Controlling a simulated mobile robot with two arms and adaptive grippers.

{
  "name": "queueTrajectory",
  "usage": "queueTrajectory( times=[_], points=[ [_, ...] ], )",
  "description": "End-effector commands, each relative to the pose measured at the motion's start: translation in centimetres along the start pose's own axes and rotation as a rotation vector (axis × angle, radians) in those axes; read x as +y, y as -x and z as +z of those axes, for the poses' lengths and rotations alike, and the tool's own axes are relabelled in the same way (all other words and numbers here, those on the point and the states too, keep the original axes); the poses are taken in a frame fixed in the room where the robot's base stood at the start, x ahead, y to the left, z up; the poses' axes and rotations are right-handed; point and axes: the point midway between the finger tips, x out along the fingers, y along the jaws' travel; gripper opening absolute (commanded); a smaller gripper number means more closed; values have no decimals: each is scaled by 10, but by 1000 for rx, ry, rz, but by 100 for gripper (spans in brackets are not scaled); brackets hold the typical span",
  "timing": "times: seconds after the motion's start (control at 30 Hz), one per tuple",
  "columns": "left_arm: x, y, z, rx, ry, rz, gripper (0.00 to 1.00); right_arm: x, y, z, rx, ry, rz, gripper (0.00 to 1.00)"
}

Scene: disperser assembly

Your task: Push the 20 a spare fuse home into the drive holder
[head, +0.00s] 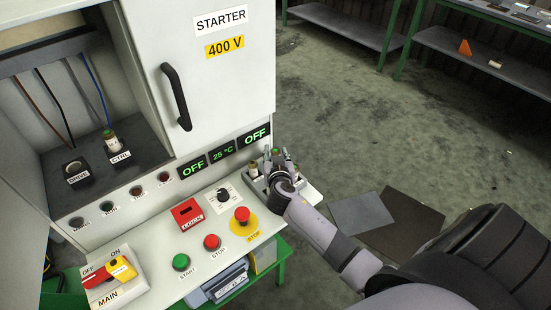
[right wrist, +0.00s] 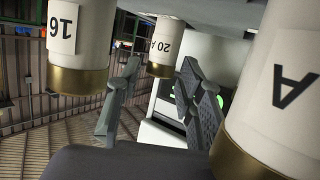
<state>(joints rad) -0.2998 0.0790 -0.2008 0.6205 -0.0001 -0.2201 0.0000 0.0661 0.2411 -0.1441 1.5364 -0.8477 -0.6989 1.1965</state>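The 20 A spare fuse (right wrist: 166,45) is a white cylinder with a brass end cap, seen in the right wrist view beyond my right gripper's fingertips. My right gripper (right wrist: 150,95) is open, with its two grey fingers apart and nothing held between them. In the head view the right gripper (head: 279,160) is at the spare fuse rack (head: 256,184) on the right of the panel, partly hiding the fuses. The drive holder (head: 76,169) is a black block with a round opening in the cabinet recess; no fuse shows in it. My left gripper is out of view.
The ctrl holder (head: 119,156) beside it has a fuse (head: 110,138) standing in it. Other fuses marked 16 (right wrist: 78,45) and A (right wrist: 275,90) flank my right gripper closely. The cabinet door (head: 215,80), emergency stop button (head: 242,215) and main switch (head: 108,272) are nearby.

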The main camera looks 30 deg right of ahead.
Motion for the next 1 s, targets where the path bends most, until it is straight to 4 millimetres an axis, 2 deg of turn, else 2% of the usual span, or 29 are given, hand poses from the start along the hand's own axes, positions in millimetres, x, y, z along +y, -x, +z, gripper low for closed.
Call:
queueTrajectory(
  times=[0.07, 0.47, 0.83, 1.0],
  points=[
    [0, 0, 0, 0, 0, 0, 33, 0, 0, 0, 0, 0, 0, 27],
    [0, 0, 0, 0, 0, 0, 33, 0, 0, 0, 0, 0, 0, 0],
    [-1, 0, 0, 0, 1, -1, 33, 0, 1, -2, 1, -1, 0, 0],
    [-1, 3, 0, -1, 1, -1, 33, 0, 4, -15, 3, -2, 0, 0]
  ],
)
